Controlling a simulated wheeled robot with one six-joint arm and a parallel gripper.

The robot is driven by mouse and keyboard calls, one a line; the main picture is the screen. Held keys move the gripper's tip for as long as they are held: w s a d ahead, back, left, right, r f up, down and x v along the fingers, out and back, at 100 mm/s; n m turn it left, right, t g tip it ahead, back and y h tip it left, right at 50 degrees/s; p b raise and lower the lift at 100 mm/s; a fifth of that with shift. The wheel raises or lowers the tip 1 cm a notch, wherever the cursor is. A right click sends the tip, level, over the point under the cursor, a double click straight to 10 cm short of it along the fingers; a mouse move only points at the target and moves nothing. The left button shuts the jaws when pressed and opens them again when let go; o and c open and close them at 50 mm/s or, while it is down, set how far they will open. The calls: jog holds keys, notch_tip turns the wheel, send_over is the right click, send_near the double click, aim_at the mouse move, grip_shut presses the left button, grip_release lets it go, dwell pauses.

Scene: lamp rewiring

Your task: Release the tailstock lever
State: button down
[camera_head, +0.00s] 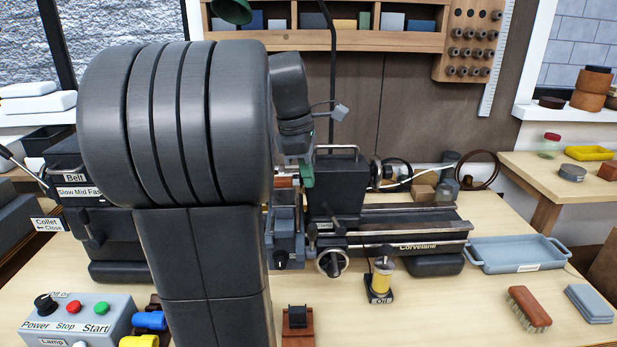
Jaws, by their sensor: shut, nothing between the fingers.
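The lathe stands mid-table, its bed (410,238) running to the right. The tailstock (337,195) is a dark block on the bed, with a small wheel (376,172) at its right end. A thin bar (337,148) lies level across its top; I cannot tell whether this is the tailstock lever. My gripper (299,150) points down just left of the tailstock's top and is shut and empty. Its fingertips are hard to make out against a green part (306,173) and a copper-coloured rod (286,181). My arm hides the lathe's middle left.
An oil pot (381,277) stands in front of the bed, near a black handwheel (333,263). A blue-grey tray (517,254), a brush (529,308) and a control box (77,325) are on the table.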

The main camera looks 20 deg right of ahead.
aim_at(326, 193)
jog(key=x, duration=0.7)
jog(key=shift+f, duration=0.3)
jog(key=shift+r, duration=0.1)
jog(key=shift+d+r+y+p, duration=0.2)
jog(key=shift+d+y+p, duration=0.15)
jog(key=shift+p, duration=0.35)
jog(key=d+y+p, duration=0.1)
jog(key=p, duration=0.1)
jog(key=d+r+y+p, duration=0.1)
jog(key=shift+s+r+t+y+p, duration=0.25)
jog(key=shift+s+r+t+p, duration=0.05)
jog(key=shift+t+p, duration=0.1)
jog(key=s+d+p, duration=0.1)
jog(key=s+d, duration=0.1)
jog(key=d, duration=0.5)
jog(key=shift+d+f+p, duration=0.2)
jog(key=shift+f+p, duration=0.15)
jog(key=shift+f, duration=0.1)
